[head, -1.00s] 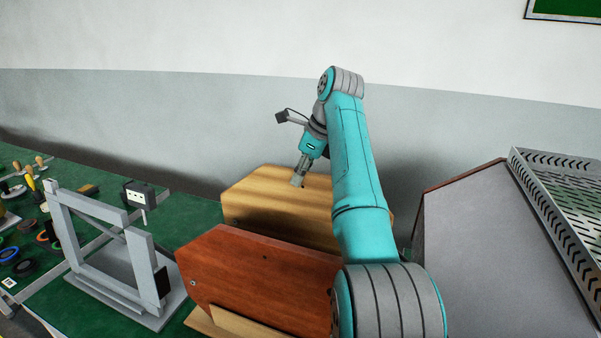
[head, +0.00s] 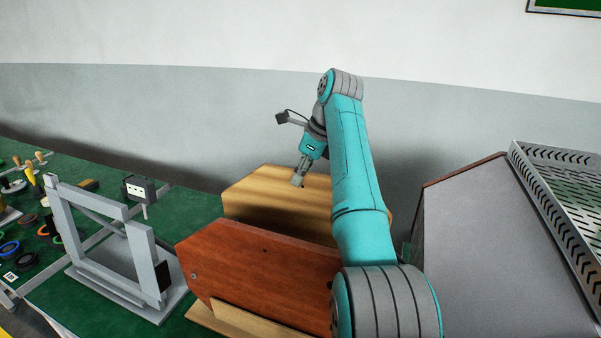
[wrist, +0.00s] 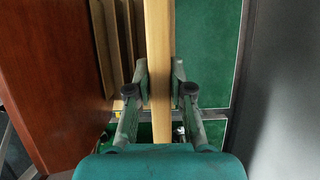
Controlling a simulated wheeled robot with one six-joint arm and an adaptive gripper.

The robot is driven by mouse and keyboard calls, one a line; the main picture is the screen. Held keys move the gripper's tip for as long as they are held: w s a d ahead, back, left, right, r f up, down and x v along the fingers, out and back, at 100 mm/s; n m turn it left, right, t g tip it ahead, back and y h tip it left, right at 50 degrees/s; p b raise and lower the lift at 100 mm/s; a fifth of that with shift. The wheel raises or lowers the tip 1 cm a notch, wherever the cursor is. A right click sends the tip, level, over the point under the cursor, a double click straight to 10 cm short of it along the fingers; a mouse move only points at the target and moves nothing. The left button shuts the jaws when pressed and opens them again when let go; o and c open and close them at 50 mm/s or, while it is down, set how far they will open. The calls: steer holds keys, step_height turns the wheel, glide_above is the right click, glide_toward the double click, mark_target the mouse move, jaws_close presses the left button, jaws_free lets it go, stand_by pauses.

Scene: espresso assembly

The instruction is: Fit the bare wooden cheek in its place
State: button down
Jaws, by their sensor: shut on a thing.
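The bare wooden cheek (head: 270,205) is a pale, upright panel with cut corners, behind a red-brown panel in the head view. My gripper (head: 298,181) is shut on its top edge. In the wrist view the cheek (wrist: 159,40) runs as a narrow pale strip between the two fingers of my gripper (wrist: 159,88), which press on both faces. The cheek's lower edge is hidden, so I cannot tell whether it touches anything below. A large grey body (head: 475,230) with a reddish-brown edge stands to the right, apart from the cheek.
The red-brown panel (head: 255,270) stands in a pale wooden rack (head: 250,322), close on the cheek's left in the wrist view. A grey metal frame (head: 150,245) stands on the green bench at left. A perforated metal tray (head: 565,190) tops the grey body.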

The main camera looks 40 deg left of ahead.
steer(key=shift+f, duration=1)
stand_by(0.4)
steer(key=c, duration=1)
jaws_free()
steer(key=shift+o, duration=0.7)
steer(key=shift+f, duration=0.3)
steer(key=shift+o, duration=1)
steer(key=shift+d+r, duration=0.1)
steer(key=shift+r, duration=0.15)
steer(key=shift+v, duration=3.35)
